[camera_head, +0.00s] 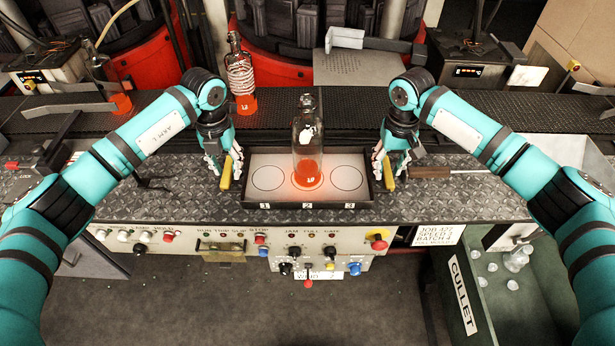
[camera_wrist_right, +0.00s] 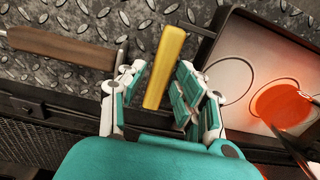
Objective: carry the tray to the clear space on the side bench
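The tray (camera_head: 328,206) lies on the tread-plate bench, with a dark rim, a pale floor and three marked circles. A clear bottle (camera_head: 307,142) with a glowing orange base stands upright on the middle circle; the outer two are empty. A yellow handle (camera_head: 226,173) is at the left end and another yellow handle (camera_head: 389,173) at the right. My left gripper (camera_head: 224,168) is at the left handle, fingers apart on either side. My right gripper (camera_head: 391,168) is at the right handle; in the wrist view its open fingers straddle the yellow handle (camera_wrist_right: 165,68).
A brown-handled tool (camera_head: 432,172) lies just right of my right gripper. Another bottle (camera_head: 240,75) with white coils stands behind, left. A dark mesh belt (camera_head: 340,112) runs behind the tray. The cullet bin (camera_head: 462,290) is at lower right. I cannot clearly identify the side bench.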

